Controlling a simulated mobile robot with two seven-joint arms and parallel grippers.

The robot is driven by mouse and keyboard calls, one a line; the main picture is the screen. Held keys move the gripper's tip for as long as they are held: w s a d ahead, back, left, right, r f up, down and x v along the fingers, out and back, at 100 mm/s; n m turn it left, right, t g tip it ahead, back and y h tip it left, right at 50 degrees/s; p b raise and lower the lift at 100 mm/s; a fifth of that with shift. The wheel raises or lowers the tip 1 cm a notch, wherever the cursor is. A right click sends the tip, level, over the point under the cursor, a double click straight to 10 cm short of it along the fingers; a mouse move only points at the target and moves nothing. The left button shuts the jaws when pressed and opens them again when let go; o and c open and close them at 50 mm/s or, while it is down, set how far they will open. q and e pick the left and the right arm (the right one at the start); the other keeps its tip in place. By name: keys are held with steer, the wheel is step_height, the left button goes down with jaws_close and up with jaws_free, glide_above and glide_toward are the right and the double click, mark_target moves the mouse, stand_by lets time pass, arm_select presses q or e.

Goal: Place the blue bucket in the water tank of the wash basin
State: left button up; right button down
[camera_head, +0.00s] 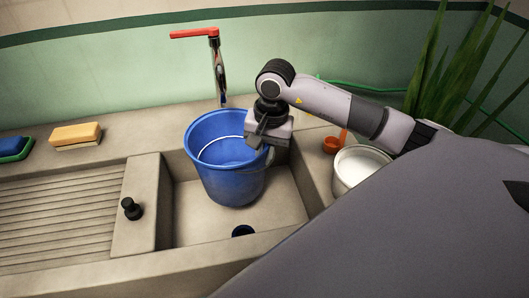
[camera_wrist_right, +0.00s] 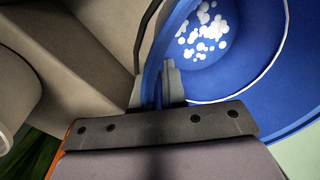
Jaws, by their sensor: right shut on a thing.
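The blue bucket (camera_head: 232,180) is upright in the head view, inside or just over the water tank (camera_head: 284,200) of the concrete wash basin. I cannot tell whether its base touches the tank floor. My right gripper (camera_head: 268,146) is shut on the bucket's right rim. In the right wrist view my right gripper (camera_wrist_right: 158,90) has the blue bucket's (camera_wrist_right: 245,75) wall between its fingers, and white spots show inside the bucket. A thin white handle lies across the bucket's inside. My left gripper is not in view.
A red-handled tap (camera_head: 218,65) stands behind the bucket. A ribbed washboard (camera_head: 60,215) with a black knob (camera_head: 131,208) lies left. A yellow sponge (camera_head: 76,134) and a blue-green one (camera_head: 14,148) sit on the ledge. A white pot (camera_head: 360,168) stands right. A dark drain (camera_head: 242,231) shows in front.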

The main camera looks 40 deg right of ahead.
steer(key=c, duration=1.2)
jaws_free()
steer(key=shift+r, duration=0.1)
steer(key=shift+r+p, duration=0.45)
steer(key=shift+p, duration=0.15)
steer(key=r, duration=0.8)
steer(key=s+d+r+b, duration=0.1)
steer(key=r, duration=0.3)
steer(key=shift+s, duration=0.1)
